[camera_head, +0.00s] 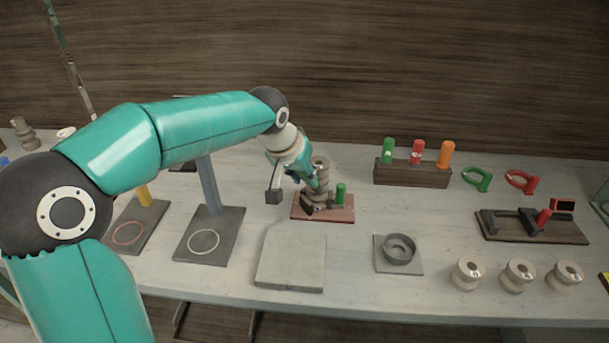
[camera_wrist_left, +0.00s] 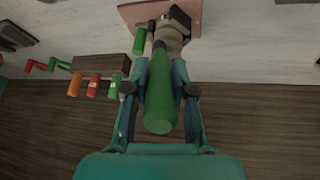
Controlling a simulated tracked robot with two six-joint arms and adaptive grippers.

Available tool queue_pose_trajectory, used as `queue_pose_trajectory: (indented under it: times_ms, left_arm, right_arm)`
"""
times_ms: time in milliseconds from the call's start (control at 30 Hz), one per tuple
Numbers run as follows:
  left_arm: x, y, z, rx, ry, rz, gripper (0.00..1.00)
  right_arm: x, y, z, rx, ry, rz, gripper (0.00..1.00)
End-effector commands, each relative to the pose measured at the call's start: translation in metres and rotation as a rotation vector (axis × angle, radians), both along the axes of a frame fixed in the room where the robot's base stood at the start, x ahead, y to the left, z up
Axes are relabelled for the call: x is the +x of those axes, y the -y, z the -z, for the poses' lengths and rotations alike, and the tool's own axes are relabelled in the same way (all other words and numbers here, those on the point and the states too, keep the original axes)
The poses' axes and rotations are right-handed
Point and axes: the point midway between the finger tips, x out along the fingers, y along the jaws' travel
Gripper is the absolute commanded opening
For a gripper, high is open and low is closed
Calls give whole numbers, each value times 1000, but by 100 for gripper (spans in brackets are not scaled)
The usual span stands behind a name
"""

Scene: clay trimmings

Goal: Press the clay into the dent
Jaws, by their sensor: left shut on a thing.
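My left gripper (camera_head: 311,184) is shut on a green-handled tool, whose long handle (camera_wrist_left: 160,105) lies between the fingers in the wrist view. The tool's far end reaches toward a ribbed beige-grey piece (camera_head: 321,170) standing on a reddish board (camera_head: 335,215). That piece also shows just beyond the tool in the wrist view (camera_wrist_left: 172,40); I cannot tell whether they touch. A short green cylinder (camera_head: 341,192) stands on the board's right side. I cannot make out the clay or the dent; the gripper and tool partly hide that spot. My right gripper is not in view.
A wooden rack (camera_head: 412,174) with green, red and orange pegs stands behind right. A grey slab (camera_head: 291,262) lies in front, with a round grey dish (camera_head: 398,250) to its right. Several beige spools (camera_head: 517,275) stand front right. A post on a dark base (camera_head: 208,236) stands left.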

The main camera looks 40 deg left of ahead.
Motion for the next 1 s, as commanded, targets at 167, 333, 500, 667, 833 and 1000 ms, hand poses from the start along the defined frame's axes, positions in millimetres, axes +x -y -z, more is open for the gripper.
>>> queue_pose_trajectory:
  times_ms: [167,333,500,667,833,1000]
  left_arm:
    - [1,-1,-1,1,5,-1,0]
    - [2,-1,-1,1,5,-1,0]
    - [-2,2,-4,1,6,1,0]
    - [-12,7,-9,1,5,1,0]
    - [-23,14,-15,0,3,1,0]
    - [-33,21,-21,0,3,1,0]
  right_arm:
    - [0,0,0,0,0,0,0]
    - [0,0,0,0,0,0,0]
    - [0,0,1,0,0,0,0]
    - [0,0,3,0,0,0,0]
    - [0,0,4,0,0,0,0]
    - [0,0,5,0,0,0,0]
